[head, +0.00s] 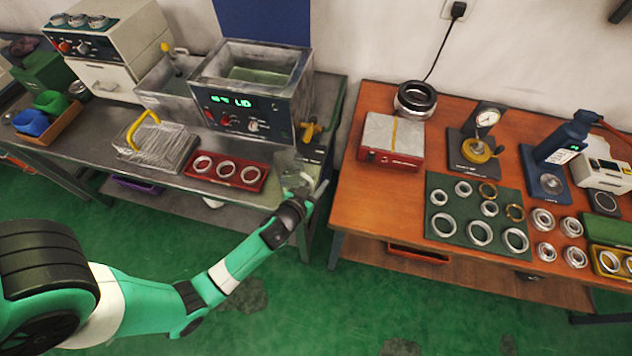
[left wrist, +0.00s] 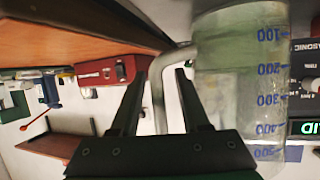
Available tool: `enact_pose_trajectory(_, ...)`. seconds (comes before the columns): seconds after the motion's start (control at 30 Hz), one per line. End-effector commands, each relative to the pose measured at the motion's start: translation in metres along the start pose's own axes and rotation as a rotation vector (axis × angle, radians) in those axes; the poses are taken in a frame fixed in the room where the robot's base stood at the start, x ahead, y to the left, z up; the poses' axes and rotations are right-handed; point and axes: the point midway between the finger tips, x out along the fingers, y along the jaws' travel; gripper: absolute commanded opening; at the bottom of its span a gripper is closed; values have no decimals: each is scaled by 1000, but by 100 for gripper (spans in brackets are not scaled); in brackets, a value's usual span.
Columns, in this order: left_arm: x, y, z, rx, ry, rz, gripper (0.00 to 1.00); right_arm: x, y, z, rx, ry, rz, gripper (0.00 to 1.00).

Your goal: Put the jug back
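The jug (head: 290,163) is clear, with blue volume marks, and stands near the right end of the grey bench. In the left wrist view the jug (left wrist: 240,85) fills the right side, with its pale handle (left wrist: 158,95) between my fingers. My left gripper (head: 302,188) is at the jug's right front in the head view. In the left wrist view the left gripper's fingers (left wrist: 160,75) are apart on both sides of the handle, with gaps showing. Whether the jug touches the bench is hard to tell. My right gripper is not in view.
A grey ultrasonic bath (head: 255,85) with a lit display stands behind the jug. A red tray of rings (head: 226,184) and a wire basket with a yellow handle (head: 157,148) lie to its left. The orange table (head: 350,215) begins across a gap to the right.

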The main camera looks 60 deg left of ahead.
Motion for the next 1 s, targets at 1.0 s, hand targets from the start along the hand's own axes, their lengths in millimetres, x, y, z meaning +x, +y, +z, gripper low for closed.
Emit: enact_pose_trajectory(1.0,-122,0,-2,1,0,0,45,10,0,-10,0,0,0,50)
